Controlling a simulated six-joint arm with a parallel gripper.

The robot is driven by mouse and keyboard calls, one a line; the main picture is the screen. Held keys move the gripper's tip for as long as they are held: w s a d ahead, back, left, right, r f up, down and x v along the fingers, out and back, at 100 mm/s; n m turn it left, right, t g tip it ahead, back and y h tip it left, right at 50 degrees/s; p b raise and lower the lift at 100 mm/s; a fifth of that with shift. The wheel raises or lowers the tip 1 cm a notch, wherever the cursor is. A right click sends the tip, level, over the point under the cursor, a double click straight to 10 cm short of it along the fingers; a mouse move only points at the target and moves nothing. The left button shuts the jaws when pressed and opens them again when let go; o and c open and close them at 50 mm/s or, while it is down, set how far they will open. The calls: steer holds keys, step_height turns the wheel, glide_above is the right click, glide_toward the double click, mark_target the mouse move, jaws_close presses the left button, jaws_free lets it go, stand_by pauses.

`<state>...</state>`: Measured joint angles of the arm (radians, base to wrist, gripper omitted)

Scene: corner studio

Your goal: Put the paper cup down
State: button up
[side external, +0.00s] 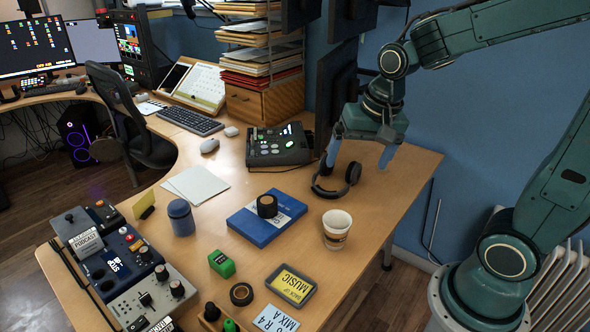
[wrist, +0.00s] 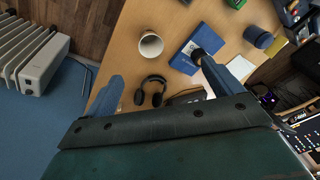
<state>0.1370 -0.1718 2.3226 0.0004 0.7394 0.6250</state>
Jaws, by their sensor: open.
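Black headphones (side external: 350,174) lie on the desk below my gripper. A blue book (side external: 252,231) with a dark roll (side external: 267,206) on it is left of the cup. A yellow-labelled box (side external: 290,285) and a tape roll (side external: 241,294) lie in front. Desk right of the cup is clear.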

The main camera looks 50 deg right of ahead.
steer(key=s+a+r+n+t, duration=0.2)
steer(key=s+a+r+n, duration=0.2)
steer(key=s, duration=0.7)
steer(key=shift+s+r+n+t, duration=0.15)
steer(key=shift+r+n+t, duration=0.55)
steer(key=shift+n, duration=1.7)
steer(key=shift+o, duration=1)
steer(key=shift+r+g, duration=0.25)
steer(key=shift+g, duration=0.05)
steer(key=shift+r, duration=0.1)
